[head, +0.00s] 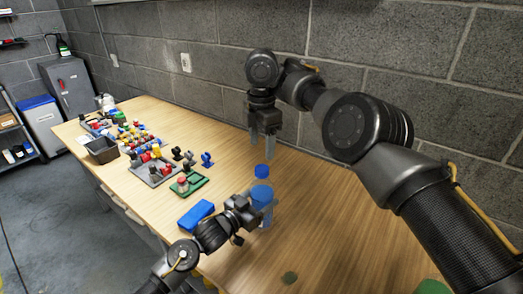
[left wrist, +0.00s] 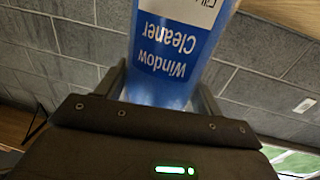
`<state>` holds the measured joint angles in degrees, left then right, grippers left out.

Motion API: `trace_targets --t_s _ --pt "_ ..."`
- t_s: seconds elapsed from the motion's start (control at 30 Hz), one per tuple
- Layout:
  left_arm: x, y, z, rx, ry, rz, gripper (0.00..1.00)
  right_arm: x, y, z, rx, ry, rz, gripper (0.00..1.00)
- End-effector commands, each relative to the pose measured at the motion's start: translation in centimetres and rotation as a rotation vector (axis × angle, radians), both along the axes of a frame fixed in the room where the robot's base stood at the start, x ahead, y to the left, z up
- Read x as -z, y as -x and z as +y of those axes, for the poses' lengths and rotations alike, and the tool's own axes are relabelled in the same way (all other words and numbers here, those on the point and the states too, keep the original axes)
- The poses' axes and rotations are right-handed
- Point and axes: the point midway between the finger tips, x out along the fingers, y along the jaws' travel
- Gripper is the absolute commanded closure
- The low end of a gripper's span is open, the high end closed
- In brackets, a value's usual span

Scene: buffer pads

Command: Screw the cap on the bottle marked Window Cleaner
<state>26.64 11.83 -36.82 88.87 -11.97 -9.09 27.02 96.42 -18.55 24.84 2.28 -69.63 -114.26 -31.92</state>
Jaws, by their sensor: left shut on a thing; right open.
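My left gripper (head: 262,208) is shut on a clear bottle with blue on it (head: 262,193), held upright over the near part of the table. In the left wrist view the bottle's blue label (left wrist: 165,50) reads "Window Cleaner", upside down in the picture. A blue cap (head: 263,170) shows just above the bottle in the head view; I cannot tell whether it touches the bottle's neck. My right gripper (head: 262,152) is open and empty, fingers pointing down, just above the cap.
A blue block (head: 196,215) and a green tray (head: 189,185) lie left of the bottle. Several small coloured parts and a dark bin (head: 102,151) stand farther along the wooden table (head: 335,220). A block wall (head: 210,50) runs behind. The table right of the bottle is mostly clear.

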Motion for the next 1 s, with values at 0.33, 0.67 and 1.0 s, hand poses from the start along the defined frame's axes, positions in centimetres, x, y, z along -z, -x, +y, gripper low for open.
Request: trace_targets --t_s 0.33,0.67,1.0 --pt "-0.1 0.0 0.0 0.000 0.002 -0.002 0.21 -0.1 0.0 0.0 0.000 0.000 0.000 0.38" --pt "0.0 0.0 0.0 0.000 0.001 -0.001 0.07 -0.1 0.0 0.0 0.000 0.000 0.000 0.38" --pt "0.2 2.8 2.7 -0.001 -0.001 0.000 0.07 0.4 0.0 0.0 0.000 0.000 0.000 0.38"
